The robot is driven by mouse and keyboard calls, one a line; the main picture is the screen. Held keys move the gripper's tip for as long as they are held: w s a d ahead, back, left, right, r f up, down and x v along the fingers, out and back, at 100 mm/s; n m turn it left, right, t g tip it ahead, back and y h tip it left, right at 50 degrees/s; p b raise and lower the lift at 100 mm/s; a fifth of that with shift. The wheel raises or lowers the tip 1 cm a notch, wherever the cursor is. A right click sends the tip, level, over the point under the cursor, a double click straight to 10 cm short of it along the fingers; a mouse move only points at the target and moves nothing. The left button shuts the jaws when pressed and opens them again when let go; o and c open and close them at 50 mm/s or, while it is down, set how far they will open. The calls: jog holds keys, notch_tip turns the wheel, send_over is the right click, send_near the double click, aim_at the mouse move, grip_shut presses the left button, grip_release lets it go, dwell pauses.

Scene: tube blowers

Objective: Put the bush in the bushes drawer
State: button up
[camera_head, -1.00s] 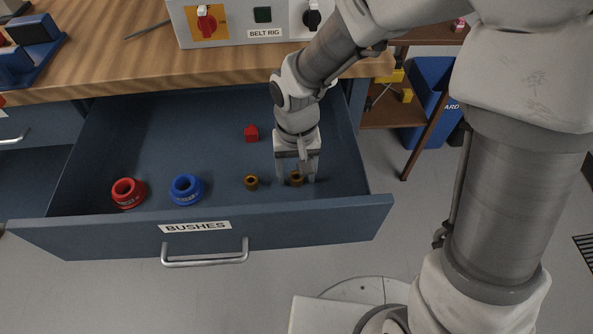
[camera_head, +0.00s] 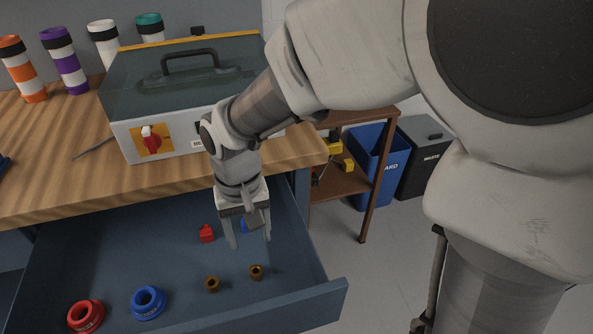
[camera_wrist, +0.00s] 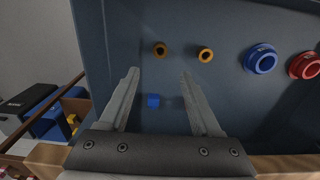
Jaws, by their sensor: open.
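Two small brass bushes lie on the floor of the open blue-grey bushes drawer (camera_head: 100,245). The right one (camera_head: 256,272) is near the front right, with the other (camera_head: 212,284) to its left. The wrist view shows them as one bush (camera_wrist: 160,49) and a second (camera_wrist: 205,55). My gripper (camera_head: 249,240) is open and empty above the drawer, behind the right bush and apart from both. In the wrist view its spread fingers (camera_wrist: 160,74) have nothing held between them.
The drawer also holds a red ring (camera_head: 86,316), a blue ring (camera_head: 148,302), a small red piece (camera_head: 206,233) and a small blue block (camera_wrist: 153,100). The wooden bench (camera_head: 50,185) with the belt rig (camera_head: 180,100) stands behind.

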jog(key=s+d+r+m+t, duration=0.1)
jog(key=s+d+r, duration=0.3)
jog(key=d, duration=0.6)
jog(key=s+d+r+m+t, duration=0.1)
jog(key=s+d+r+t, duration=0.2)
jog(key=d+r, duration=0.6)
jog(key=shift+s+d+r+m+t, duration=0.2)
jog(key=shift+s+d+m+t, duration=0.25)
jog(key=shift+t, duration=0.35)
jog(key=shift+w, duration=0.1)
notch_tip(320, 180, up, 19)
jog(key=p, duration=1.8)
jog(key=shift+p, duration=0.4)
jog(key=shift+f, duration=0.25)
jog(key=shift+c, duration=1.2)
jog(key=shift+a+n, duration=0.15)
jog(key=shift+n, duration=0.1)
